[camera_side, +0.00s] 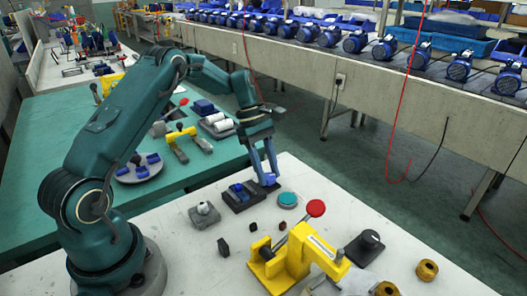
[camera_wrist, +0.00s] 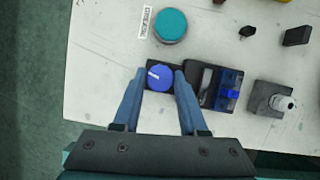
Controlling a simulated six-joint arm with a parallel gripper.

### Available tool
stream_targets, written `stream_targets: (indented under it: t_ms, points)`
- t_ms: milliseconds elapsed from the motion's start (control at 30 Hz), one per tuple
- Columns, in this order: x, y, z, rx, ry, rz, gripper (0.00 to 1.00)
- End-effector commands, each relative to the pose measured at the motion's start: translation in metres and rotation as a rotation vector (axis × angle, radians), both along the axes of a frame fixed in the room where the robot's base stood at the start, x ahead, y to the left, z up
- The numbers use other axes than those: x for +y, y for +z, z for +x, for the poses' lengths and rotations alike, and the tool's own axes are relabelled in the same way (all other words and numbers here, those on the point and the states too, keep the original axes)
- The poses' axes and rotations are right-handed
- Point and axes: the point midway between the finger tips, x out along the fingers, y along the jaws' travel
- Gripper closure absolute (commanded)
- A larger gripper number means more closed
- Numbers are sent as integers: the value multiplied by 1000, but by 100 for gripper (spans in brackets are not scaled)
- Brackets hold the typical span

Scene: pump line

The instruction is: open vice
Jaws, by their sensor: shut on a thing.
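The vice is a dark block with blue jaw parts (camera_side: 240,194) on the white table; it also shows in the wrist view (camera_wrist: 228,90), right of my fingers. A round blue knob (camera_wrist: 160,78) with a white mark sits at its left end there; in the side view the knob (camera_side: 268,181) is at the vice's right end. My gripper (camera_side: 266,178) points down with its two blue fingers on either side of the knob, shut on it. The wrist view shows both fingertips (camera_wrist: 160,74) against the knob's sides.
A teal disc (camera_wrist: 171,26) lies near the knob. A grey block with a round top (camera_wrist: 270,100) stands beside the vice. Small dark blocks (camera_side: 223,247) lie nearby. A yellow clamp with a red-ended handle (camera_side: 299,252) stands in front. The table edge is close behind the vice.

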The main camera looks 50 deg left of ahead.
Motion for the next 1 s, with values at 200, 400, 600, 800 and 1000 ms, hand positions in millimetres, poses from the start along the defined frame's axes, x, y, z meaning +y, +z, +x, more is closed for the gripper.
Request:
stream_targets:
  t_ms: [200,400,600,800,1000]
  points:
    - [0,1,1,-2,-63,-2,100]
    - [0,1,1,-2,-78,-2,100]
    - [-1,1,1,-2,-78,-2,100]
    - [0,1,1,-2,-77,-2,46]
    - [0,1,0,0,-72,-1,46]
